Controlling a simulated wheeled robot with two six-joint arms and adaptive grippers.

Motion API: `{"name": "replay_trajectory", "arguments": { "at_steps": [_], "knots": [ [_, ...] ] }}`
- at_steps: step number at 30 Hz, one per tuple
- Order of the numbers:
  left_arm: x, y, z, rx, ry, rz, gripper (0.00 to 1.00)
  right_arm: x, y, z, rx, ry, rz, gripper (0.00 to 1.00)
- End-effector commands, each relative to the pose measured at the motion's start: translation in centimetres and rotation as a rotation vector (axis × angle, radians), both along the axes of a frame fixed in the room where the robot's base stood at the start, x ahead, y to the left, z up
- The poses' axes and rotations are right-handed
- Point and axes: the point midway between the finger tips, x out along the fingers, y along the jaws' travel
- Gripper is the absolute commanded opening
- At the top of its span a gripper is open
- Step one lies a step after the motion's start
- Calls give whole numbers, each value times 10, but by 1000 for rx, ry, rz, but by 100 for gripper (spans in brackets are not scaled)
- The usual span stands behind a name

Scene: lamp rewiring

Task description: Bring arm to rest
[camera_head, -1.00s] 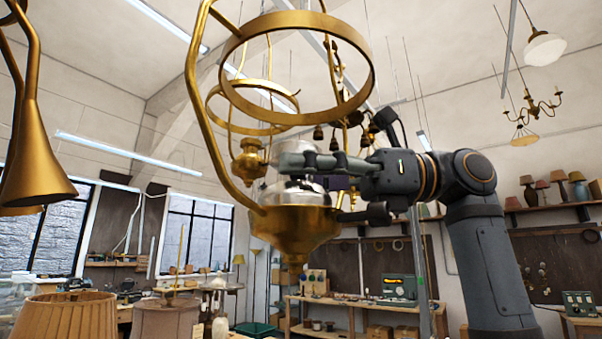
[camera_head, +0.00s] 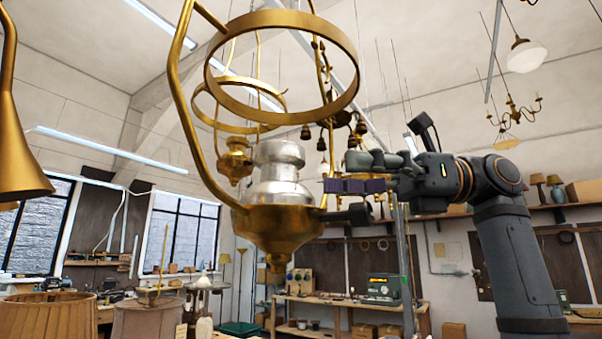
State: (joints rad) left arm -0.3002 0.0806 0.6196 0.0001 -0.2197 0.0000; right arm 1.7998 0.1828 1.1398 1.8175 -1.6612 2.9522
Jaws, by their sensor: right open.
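My right arm (camera_head: 510,260) comes in from the lower right. My right gripper (camera_head: 352,187) is open and empty, with its fingers pointing left and dark pads showing. It is just right of a hanging brass lamp frame, whose lower bowl (camera_head: 275,228) holds a silver metal font (camera_head: 277,180). The brass ring (camera_head: 345,85) of the frame hangs above the gripper. The lower finger looks close to the bowl's right edge; I cannot tell whether they touch. My left gripper is not in view.
Another brass frame (camera_head: 235,160) hangs behind. A brass cone shade (camera_head: 20,150) hangs at the left. Pleated shades (camera_head: 45,318) stand at lower left. A workbench (camera_head: 345,303) and shelves are at the back wall. The space above the arm is mostly open.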

Motion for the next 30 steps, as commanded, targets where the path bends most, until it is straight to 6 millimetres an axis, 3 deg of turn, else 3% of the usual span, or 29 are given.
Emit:
{"name": "replay_trajectory", "arguments": {
  "at_steps": [3, 7, 19, 21, 23, 26, 30],
  "knots": [
    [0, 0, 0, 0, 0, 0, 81, 3, -24, 0, 1, 1, -3, 84],
    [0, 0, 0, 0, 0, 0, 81, 3, -38, 0, 0, 1, -1, 84],
    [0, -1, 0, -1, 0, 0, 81, 4, -42, 0, 0, 0, 0, 84],
    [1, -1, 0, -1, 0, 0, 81, 11, -41, -4, 5, 3, -8, 84],
    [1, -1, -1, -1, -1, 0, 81, 29, -40, -13, 18, 8, -31, 84],
    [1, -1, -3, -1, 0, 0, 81, 86, -38, -46, 54, 12, -116, 84],
    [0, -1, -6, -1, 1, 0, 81, 184, -38, -125, 71, -6, -292, 84]
  ]
}}
